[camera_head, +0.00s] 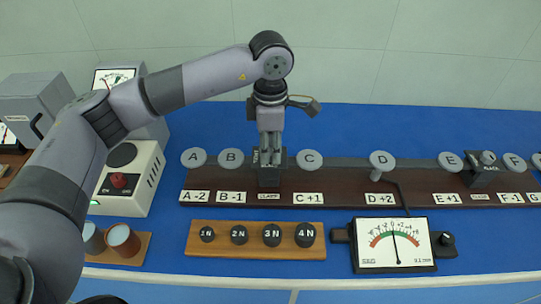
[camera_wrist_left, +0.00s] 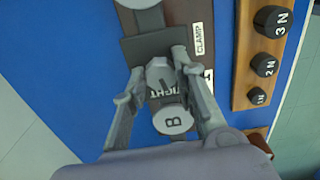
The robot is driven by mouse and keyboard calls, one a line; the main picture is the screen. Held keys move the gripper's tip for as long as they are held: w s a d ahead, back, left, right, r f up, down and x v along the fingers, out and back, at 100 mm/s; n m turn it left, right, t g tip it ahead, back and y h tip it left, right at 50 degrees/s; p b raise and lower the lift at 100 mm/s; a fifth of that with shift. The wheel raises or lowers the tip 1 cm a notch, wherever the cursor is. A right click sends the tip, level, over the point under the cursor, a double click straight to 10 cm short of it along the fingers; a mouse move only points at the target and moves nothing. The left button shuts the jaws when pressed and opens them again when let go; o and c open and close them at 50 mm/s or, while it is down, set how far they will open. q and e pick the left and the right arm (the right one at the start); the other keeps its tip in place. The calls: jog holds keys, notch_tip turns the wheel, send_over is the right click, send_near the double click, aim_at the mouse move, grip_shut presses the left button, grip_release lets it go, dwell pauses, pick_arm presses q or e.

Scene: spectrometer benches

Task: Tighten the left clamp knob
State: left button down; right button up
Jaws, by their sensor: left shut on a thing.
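The left clamp is a dark block (camera_head: 268,178) on the brown rail (camera_head: 345,190), between the discs B and C, above a CLAMP label. My left gripper (camera_head: 270,148) points straight down over it. In the left wrist view my left gripper (camera_wrist_left: 159,70) has its two fingers on either side of the grey clamp knob (camera_wrist_left: 160,75) and is shut on it. The dark clamp block also shows in that view (camera_wrist_left: 150,46), with a partly covered TIGHT marking beside the knob. The knob is mostly hidden by the fingers in the head view. My right gripper is not in view.
Disc B (camera_head: 231,159) and disc C (camera_head: 309,160) flank the gripper closely. A second clamp (camera_head: 486,176) stands farther right on the rail. In front are a wooden weight rack (camera_head: 200,247) and a dial meter (camera_head: 395,262). A white box (camera_head: 145,185) stands at left.

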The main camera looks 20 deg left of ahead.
aim_at(270, 151)
pick_arm(q)
jog(key=shift+m+b, duration=1)
jog(key=shift+m, duration=0.2)
jog(key=shift+r, duration=0.1)
jog(key=c, duration=1.3)
grip_release()
notch_tip(270, 151, up, 12)
